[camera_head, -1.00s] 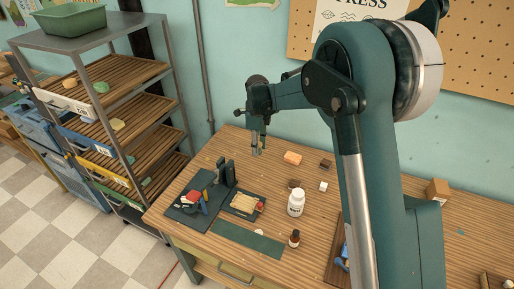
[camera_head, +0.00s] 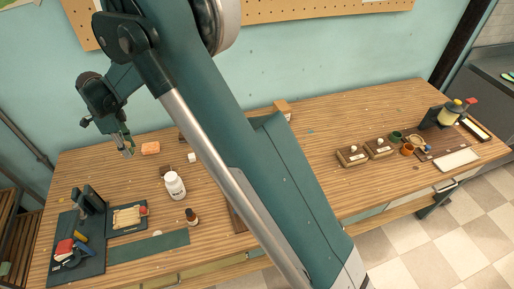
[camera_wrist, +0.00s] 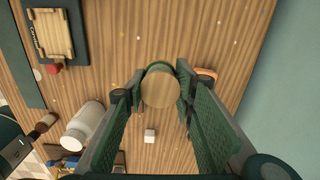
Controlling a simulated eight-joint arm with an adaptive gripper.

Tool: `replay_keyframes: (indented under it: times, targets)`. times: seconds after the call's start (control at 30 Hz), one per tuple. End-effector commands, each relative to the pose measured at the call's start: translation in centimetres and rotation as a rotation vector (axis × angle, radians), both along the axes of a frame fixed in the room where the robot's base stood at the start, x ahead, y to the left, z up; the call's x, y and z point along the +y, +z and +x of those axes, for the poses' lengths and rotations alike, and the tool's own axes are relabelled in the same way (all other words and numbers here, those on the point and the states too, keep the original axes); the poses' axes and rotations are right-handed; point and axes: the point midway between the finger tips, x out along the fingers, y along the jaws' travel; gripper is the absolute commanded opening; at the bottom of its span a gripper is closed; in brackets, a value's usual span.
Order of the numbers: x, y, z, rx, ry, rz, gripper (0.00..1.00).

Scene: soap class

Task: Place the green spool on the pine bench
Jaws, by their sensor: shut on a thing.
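The green spool (camera_wrist: 160,88) is between the two fingers of my gripper (camera_wrist: 160,95) in the wrist view. Its round wooden end faces the camera, and a green rim shows behind it. My gripper also shows in the head view (camera_head: 125,148), above the left part of the pine bench (camera_head: 330,118). The gripper is shut on the spool and points down. In the head view the spool is small and hard to make out between the fingers. The bench has a striped wooden top, which fills most of the wrist view.
Dark mats with tools (camera_head: 75,250) lie at front left. Wooden boxes (camera_head: 352,156) and cups (camera_head: 407,150) stand at right. My arm hides the middle.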

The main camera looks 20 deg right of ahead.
Motion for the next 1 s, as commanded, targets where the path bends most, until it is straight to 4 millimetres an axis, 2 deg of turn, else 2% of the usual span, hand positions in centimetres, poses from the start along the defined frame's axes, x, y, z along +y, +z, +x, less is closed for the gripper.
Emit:
replay_keyframes:
  times: [0.03,0.27,0.5,0.77,1.0]
  targets:
    - [-1.9,0.2,0.2,0.000,-0.020,0.000,0.15]
    - [-9.8,1.1,0.6,0.000,-0.109,0.000,0.15]
    - [-18.0,1.8,0.1,0.000,-0.203,0.000,0.15]
    - [-26.4,2.4,-1.6,0.000,-0.303,0.000,0.15]
    - [-33.6,2.7,-4.0,0.001,-0.397,0.000,0.15]
